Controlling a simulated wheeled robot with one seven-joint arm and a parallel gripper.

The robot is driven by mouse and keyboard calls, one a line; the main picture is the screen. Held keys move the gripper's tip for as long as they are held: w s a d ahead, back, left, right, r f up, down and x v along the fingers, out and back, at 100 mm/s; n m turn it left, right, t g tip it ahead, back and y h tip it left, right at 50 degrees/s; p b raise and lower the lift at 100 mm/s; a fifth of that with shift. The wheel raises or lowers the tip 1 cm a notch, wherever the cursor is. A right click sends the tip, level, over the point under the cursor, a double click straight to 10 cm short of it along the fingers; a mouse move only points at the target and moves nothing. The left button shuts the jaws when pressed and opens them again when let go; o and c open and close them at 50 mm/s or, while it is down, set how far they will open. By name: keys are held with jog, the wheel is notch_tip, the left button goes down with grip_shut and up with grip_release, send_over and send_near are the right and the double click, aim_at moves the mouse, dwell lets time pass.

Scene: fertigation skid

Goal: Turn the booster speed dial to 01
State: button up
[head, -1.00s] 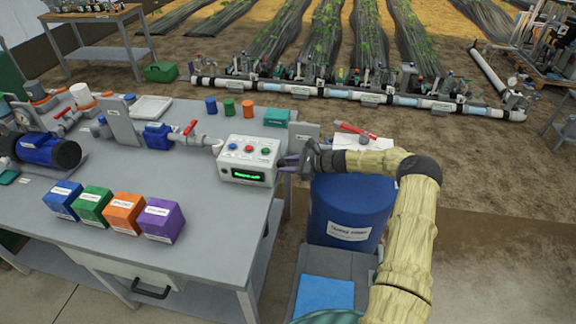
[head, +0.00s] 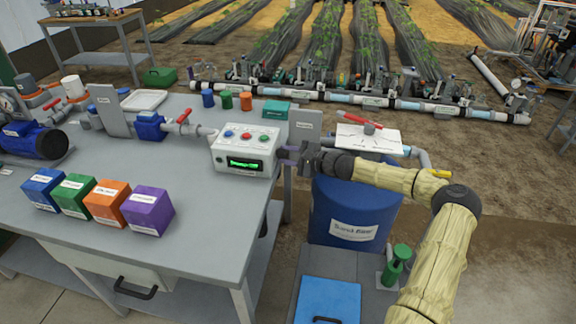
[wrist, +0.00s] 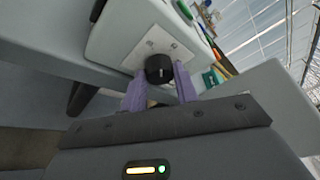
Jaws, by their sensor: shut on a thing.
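The control box (head: 246,150) is white, with blue, red and green buttons on top and a green lit display (head: 243,163) on its front. It stands at the right edge of the grey bench. In the wrist view a black round dial (wrist: 159,68) sits on a pale plate (wrist: 158,45) on the box's side. My gripper (head: 286,154) is at that right side of the box. Its purple fingers (wrist: 160,86) are on both sides of the dial, shut on it. The display's digits and the dial's marks are too small to read.
Blue, green, orange and purple blocks (head: 150,209) stand at the bench front. A blue drum (head: 352,208) stands right of the bench, under my arm. A white panel with a red lever (head: 366,128) is behind my forearm. Pipes and a pump fill the bench's left.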

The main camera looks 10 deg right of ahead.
jog(key=n+t+b, duration=0.1)
jog(key=n+b, duration=0.1)
jog(key=b, duration=0.3)
jog(key=shift+f+n, duration=0.2)
jog(key=shift+n, duration=0.2)
jog(key=shift+r+y+b, duration=0.1)
jog(key=shift+y+b, duration=0.2)
jog(key=o, duration=1)
jog(key=shift+s, duration=0.1)
jog(key=p+v, duration=0.1)
jog(key=v, duration=1.6)
jog(key=shift+s, duration=0.25)
